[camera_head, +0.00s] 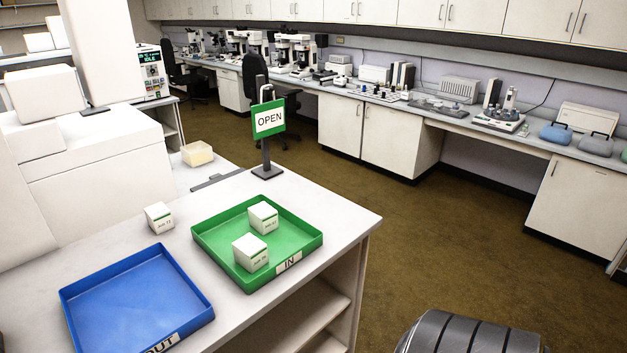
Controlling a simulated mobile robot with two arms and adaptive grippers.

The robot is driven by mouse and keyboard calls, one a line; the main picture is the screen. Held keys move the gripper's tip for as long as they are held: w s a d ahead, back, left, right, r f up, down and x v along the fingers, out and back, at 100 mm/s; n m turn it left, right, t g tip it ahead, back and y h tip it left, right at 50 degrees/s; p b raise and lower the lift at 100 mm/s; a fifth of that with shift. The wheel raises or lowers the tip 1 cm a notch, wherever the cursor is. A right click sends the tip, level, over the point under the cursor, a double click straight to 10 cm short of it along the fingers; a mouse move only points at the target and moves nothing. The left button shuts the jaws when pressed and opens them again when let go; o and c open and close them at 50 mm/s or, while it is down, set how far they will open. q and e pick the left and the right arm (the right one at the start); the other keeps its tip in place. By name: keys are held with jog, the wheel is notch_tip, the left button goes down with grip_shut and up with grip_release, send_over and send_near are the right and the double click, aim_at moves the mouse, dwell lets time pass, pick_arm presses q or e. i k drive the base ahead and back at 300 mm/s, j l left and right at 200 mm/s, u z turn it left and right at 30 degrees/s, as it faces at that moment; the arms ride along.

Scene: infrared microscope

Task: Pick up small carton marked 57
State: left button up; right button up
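Three small white cartons with green bands and printed labels are on the near table. One carton (159,217) stands on the bare table top, behind the blue tray. A second carton (263,217) sits at the back of the green IN tray (216,257). A third carton (250,252) sits nearer the front of that tray. The label numbers are too small to read surely, so I cannot tell which is marked 57. Neither of my grippers is in view.
A blue OUT tray (135,295) lies empty at the table's front left. A green OPEN sign (268,118) stands on a post at the back. A large white instrument (95,165) fills the left. Open brown floor (430,235) lies right of the table.

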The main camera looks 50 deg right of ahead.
aim_at(264, 217)
jog(key=z, duration=1.4)
jog(key=i+l+u, duration=0.3)
jog(key=i+u, duration=0.15)
jog(key=i, duration=0.1)
